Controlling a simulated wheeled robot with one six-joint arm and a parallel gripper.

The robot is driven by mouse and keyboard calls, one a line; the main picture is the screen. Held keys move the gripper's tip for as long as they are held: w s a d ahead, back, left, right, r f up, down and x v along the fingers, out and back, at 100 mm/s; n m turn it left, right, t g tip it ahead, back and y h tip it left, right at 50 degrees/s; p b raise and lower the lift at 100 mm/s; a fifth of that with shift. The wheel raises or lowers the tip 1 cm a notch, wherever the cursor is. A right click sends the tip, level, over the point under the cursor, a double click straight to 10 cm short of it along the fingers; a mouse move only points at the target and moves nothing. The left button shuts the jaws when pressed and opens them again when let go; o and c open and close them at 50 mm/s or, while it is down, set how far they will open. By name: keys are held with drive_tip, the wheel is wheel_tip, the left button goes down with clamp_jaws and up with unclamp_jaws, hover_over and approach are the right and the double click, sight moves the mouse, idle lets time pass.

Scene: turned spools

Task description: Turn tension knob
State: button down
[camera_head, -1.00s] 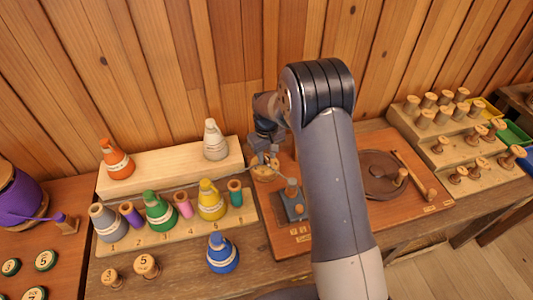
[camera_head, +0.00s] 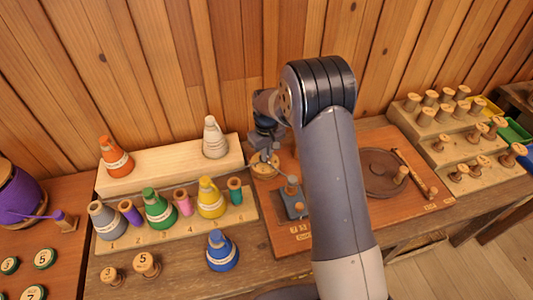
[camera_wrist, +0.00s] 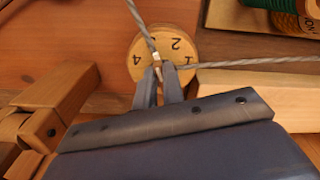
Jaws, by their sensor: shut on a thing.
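The tension knob (camera_wrist: 180,45) is a round wooden disc with dark numerals; a 2, a 4 and a 1 can be made out in the wrist view. In the head view the knob (camera_head: 264,170) sits at the left back of the reddish wooden board (camera_head: 290,238). My gripper (camera_wrist: 158,72) is shut on a small part at the knob's face, and its fingertips hide most of that part. In the head view my gripper (camera_head: 266,153) is over the knob. A grey thread (camera_wrist: 250,64) runs to the knob from the right and from above.
Cone spools, including a yellow one (camera_head: 211,198), stand on a numbered rack left of the board. A blue cone (camera_head: 221,251) is in front. A dark round disc (camera_head: 382,173) is right of my arm. Stepped racks of wooden spools (camera_head: 480,133) stand at the far right.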

drive_tip(key=shift+n+b, duration=0.35)
drive_tip(key=shift+n, duration=0.25)
drive_tip(key=c, duration=1.5)
unclamp_jaws()
wheel_tip(320, 180, up, 11)
drive_tip(key=shift+f+b, duration=0.1)
drive_tip(key=shift+b, duration=0.7)
drive_tip(key=shift+f, duration=0.1)
wheel_tip(320, 180, down, 11)
drive_tip(key=shift+r+p, duration=0.2)
drive_tip(key=shift+p, duration=0.85)
drive_tip(key=shift+r+m+p, duration=0.1)
drive_tip(key=shift+m+p, duration=0.25)
drive_tip(key=shift+m, duration=0.05)
drive_tip(key=shift+m+p, duration=0.3)
drive_tip(key=shift+m, duration=0.1)
